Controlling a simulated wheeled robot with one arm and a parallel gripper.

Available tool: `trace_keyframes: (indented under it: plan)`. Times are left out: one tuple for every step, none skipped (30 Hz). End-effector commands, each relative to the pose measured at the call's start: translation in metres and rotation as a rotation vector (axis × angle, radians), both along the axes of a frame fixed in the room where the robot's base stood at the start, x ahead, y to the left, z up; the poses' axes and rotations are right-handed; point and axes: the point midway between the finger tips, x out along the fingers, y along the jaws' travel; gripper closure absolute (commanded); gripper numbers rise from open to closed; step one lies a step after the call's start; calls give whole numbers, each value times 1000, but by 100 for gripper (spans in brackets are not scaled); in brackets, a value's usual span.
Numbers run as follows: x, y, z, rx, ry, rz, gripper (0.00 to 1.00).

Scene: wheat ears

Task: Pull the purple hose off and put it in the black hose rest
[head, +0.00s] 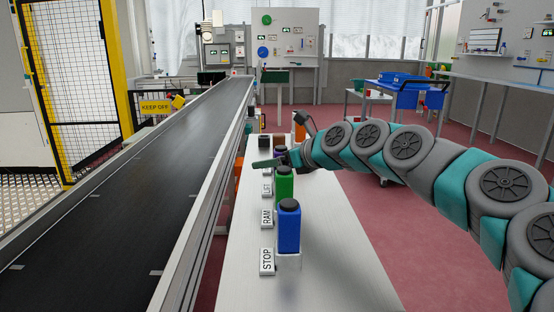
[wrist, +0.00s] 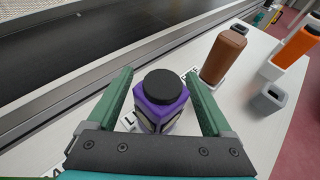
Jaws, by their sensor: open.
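No clear hose shows. In the wrist view, a purple squarish body (wrist: 159,107) with a round black top stands upright on the bench. My gripper (wrist: 158,76) is open, with one green finger on each side of it and visible gaps to both. In the head view my gripper (head: 266,162) is over the bench, above the row of coloured bodies, and the purple one is mostly hidden there. A small grey open-topped holder (wrist: 268,100) stands empty to the right in the wrist view; I cannot tell whether it is the black rest.
A brown body (wrist: 223,58) and an orange one (wrist: 296,47) stand beyond. Nearer me in the head view are a green body (head: 284,187) and a blue one (head: 289,230), beside label blocks such as STOP (head: 267,261). The conveyor (head: 130,190) runs along the left.

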Motion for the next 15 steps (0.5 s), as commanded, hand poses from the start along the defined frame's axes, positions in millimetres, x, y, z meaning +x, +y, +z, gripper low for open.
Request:
trace_keyframes:
  plan:
    - [0, 0, 0, 0, 0, 0, 16]
    - [0, 0, 0, 0, 0, 0, 16]
    - [0, 0, 0, 0, 0, 0, 16]
    - [0, 0, 0, 0, 0, 0, 16]
    - [0, 0, 0, 0, 0, 0, 17]
    - [0, 0, 0, 0, 0, 0, 21]
    - [0, 0, 0, 0, 0, 0, 24]
    - [0, 0, 0, 0, 0, 0, 28]
    - [0, 0, 0, 0, 0, 0, 32]
    - [0, 0, 0, 0, 0, 0, 36]
    - [0, 0, 0, 0, 0, 0, 39]
    - [0, 0, 0, 0, 0, 0, 44]
    - [0, 0, 0, 0, 0, 0, 47]
    - [0, 0, 0, 0, 0, 0, 50]
    - [0, 0, 0, 0, 0, 0, 55]
